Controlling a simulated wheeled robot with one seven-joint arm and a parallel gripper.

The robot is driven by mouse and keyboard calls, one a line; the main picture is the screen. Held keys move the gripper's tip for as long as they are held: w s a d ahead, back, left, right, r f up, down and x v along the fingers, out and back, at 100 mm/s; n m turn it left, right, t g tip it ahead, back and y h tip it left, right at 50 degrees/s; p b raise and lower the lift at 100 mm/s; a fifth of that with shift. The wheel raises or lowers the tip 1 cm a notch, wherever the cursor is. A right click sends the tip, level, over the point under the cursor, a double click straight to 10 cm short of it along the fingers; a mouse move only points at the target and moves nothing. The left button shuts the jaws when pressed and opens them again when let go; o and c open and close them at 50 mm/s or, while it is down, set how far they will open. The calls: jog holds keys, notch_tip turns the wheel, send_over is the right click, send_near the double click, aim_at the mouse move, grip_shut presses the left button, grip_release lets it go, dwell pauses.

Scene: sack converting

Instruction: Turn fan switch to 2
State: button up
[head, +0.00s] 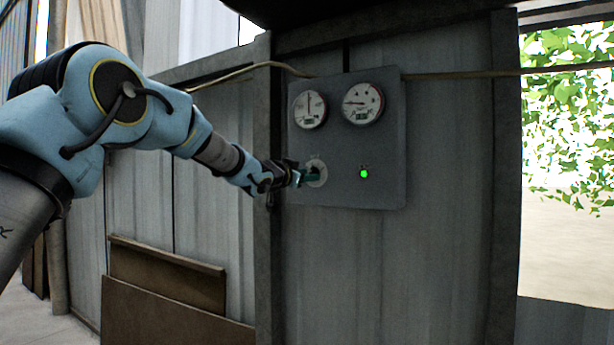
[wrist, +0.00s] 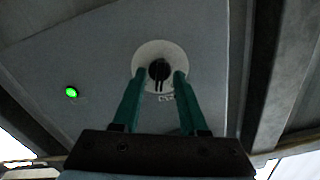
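The fan switch (wrist: 159,70) is a black knob on a round pale dial plate, set in a grey panel (head: 385,190). In the head view the dial plate (head: 318,168) is partly covered by my gripper (head: 308,176). In the wrist view my gripper (wrist: 158,82) has two green fingers spread apart, with their tips one on each side of the knob. A gap shows between each finger and the knob. I cannot read the switch's setting; the small marks by the dial are too blurred.
Two round gauges (head: 310,108) and (head: 362,103) sit above the switch on the panel. A lit green lamp (head: 364,174) is right of the switch. A wooden post (head: 266,200) stands left of the panel. Brown boards (head: 170,285) lean on the wall below.

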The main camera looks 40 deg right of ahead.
jog(key=shift+a, duration=0.1)
jog(key=b+v, duration=0.2)
jog(key=v, duration=0.8)
jog(key=shift+a+b, duration=0.3)
jog(key=shift+b, duration=0.1)
